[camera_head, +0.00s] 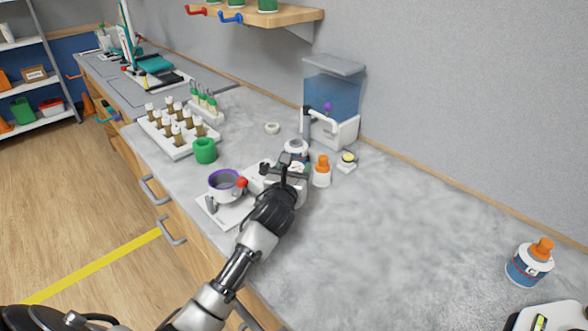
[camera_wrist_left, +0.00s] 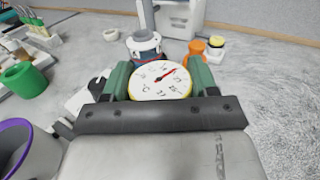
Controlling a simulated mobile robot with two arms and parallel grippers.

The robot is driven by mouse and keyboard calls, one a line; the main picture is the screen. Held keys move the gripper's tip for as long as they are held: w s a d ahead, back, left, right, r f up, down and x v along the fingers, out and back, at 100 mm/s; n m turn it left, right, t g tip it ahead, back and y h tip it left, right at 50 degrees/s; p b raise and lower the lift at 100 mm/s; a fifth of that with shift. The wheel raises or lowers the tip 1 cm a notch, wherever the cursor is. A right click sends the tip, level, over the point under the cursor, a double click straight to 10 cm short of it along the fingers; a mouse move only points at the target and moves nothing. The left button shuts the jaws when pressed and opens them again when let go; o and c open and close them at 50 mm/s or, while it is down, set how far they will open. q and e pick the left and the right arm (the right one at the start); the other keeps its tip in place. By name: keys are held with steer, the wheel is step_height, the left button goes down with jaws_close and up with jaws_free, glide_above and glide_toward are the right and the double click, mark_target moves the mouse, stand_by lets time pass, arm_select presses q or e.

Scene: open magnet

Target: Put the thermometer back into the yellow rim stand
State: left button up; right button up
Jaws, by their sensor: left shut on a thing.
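The thermometer is a round white dial (camera_wrist_left: 160,82) with a red needle, a °C mark and a yellow rim. My left gripper (camera_wrist_left: 158,80) is shut on it, with green pads at both sides of the dial. In the head view the left gripper (camera_head: 292,166) is over the counter, and its arm hides much of the thermometer. My right gripper is not in view.
An orange-capped bottle (camera_head: 321,170) stands between gripper and stand. A blue-banded white container (camera_head: 296,149) is just behind the gripper. A purple-rimmed pot (camera_head: 226,183) is to its left. A water tank (camera_head: 333,100) stands by the wall.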

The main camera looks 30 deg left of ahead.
arm_select(q)
steer(key=shift+f, duration=0.1)
steer(key=o, duration=1)
steer(key=shift+r, duration=0.2)
steer(key=v, duration=1.2)
steer(key=shift+b, duration=0.45)
steer(key=shift+s+f, duration=0.1)
